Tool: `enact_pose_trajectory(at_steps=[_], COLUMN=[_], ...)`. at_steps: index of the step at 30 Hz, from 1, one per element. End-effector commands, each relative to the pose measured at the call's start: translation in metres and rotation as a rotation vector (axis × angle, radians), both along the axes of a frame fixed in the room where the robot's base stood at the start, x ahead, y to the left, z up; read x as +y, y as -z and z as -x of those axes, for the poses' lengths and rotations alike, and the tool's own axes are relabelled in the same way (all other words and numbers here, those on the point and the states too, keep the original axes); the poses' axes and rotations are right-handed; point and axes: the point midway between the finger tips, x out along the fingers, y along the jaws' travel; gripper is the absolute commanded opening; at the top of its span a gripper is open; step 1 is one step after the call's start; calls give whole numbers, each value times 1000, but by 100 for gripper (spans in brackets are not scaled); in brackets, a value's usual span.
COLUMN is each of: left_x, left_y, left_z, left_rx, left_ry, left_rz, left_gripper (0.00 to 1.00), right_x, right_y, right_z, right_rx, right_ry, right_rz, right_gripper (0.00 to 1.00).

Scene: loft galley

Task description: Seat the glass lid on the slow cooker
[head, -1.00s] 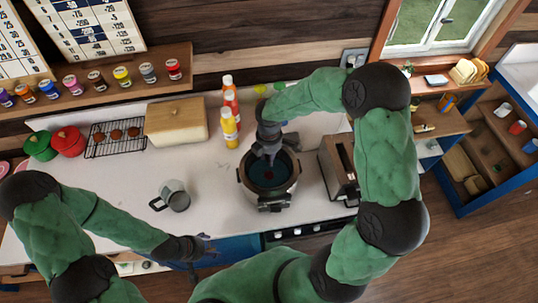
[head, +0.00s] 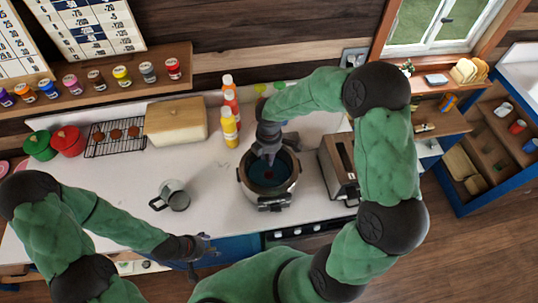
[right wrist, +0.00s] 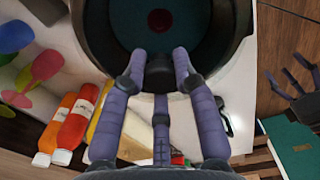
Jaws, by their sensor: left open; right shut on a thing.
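The slow cooker (head: 273,203) stands on the counter near its front edge, with a dark pot rim and side handles. A dark teal disc with a small red knob, which I take for the glass lid (head: 268,181), shows inside the rim. Its knob also shows in the right wrist view (right wrist: 160,20). My right gripper (head: 268,158) is shut at the lid's back edge, with its fingertips (right wrist: 160,56) short of the knob. I cannot tell whether the lid lies flush on the rim. My left gripper (head: 203,247) is open and empty by the counter's front edge.
A toaster (head: 338,168) stands close at the cooker's right. A grey mug (head: 173,195) is to the left. Sauce bottles (head: 230,128) and a bread box (head: 176,122) stand behind. The counter between mug and cooker is clear.

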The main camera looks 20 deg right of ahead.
Motion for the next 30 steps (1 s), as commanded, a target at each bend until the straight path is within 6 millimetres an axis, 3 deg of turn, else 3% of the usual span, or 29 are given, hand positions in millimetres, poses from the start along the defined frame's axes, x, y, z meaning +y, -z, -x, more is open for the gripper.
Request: enact_pose_trajectory(at_steps=[30], left_x=[0], left_y=[5], left_z=[0], left_rx=[0], left_ry=[0], left_rz=[0], left_gripper=[72], right_x=[0], right_y=[6], right_z=[0], right_rx=[-1], right_ry=[1], right_rz=[0], right_gripper=[3])
